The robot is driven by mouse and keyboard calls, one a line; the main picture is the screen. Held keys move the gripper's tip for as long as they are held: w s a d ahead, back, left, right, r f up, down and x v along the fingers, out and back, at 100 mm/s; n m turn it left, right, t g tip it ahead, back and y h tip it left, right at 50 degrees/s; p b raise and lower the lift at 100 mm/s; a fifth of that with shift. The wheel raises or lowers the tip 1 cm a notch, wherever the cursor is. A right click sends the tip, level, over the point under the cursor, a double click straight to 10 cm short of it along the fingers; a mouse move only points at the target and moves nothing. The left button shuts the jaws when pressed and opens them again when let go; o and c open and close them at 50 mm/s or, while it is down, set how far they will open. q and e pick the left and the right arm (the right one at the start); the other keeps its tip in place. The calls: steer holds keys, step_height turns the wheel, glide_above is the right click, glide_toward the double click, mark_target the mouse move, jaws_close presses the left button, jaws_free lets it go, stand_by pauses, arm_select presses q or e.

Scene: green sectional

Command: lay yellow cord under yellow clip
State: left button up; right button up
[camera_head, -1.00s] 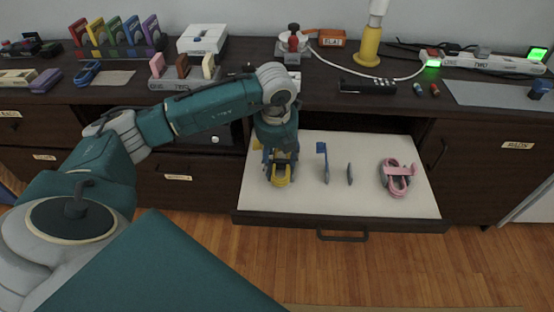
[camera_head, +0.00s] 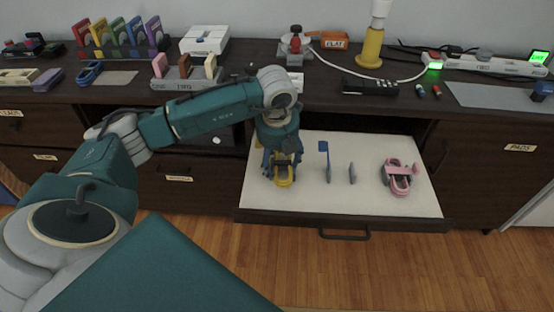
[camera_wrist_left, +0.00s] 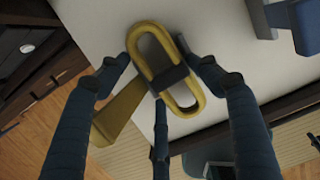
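The yellow cord (camera_wrist_left: 140,50) is an oblong coil with a dark band across its middle, lying on the pale drawer floor. Its near end also shows in the head view (camera_head: 284,183) below my left gripper. A yellow tapered piece (camera_wrist_left: 120,112), which looks like the yellow clip, stands beside the cord's lower left in the wrist view; in the head view my gripper hides it. My left gripper (camera_wrist_left: 163,78) is over the cord, its dark blue fingers apart on both sides and a third finger below. I cannot tell whether they touch it. My right gripper is not in view.
In the open drawer (camera_head: 300,205), a blue upright clip (camera_head: 323,147), a thin grey-blue piece (camera_head: 351,173) and a pink cord under a pink clip (camera_head: 398,178) stand to the right. The countertop above holds several objects. The drawer's front strip is clear.

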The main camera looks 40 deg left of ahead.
arm_select(q)
steer(key=o, duration=0.4)
steer(key=shift+s+d+f+g, duration=0.15)
steer(key=shift+s+d+f, duration=0.1)
steer(key=shift+f, duration=0.35)
steer(key=shift+s+d+f+g, duration=0.15)
steer(key=shift+d+f, duration=0.05)
steer(key=shift+f, duration=0.35)
steer(key=shift+c, duration=0.2)
steer(key=shift+w+f, duration=0.1)
steer(key=shift+w, duration=0.25)
steer(key=shift+s+a+r, duration=0.2)
steer(key=shift+a+r, duration=0.1)
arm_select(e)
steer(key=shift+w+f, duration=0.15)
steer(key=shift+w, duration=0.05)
arm_select(q)
step_height(320, 180, up, 12)
steer(key=s+d, duration=0.1)
steer(key=shift+s+d, duration=0.15)
steer(key=shift+s, duration=0.05)
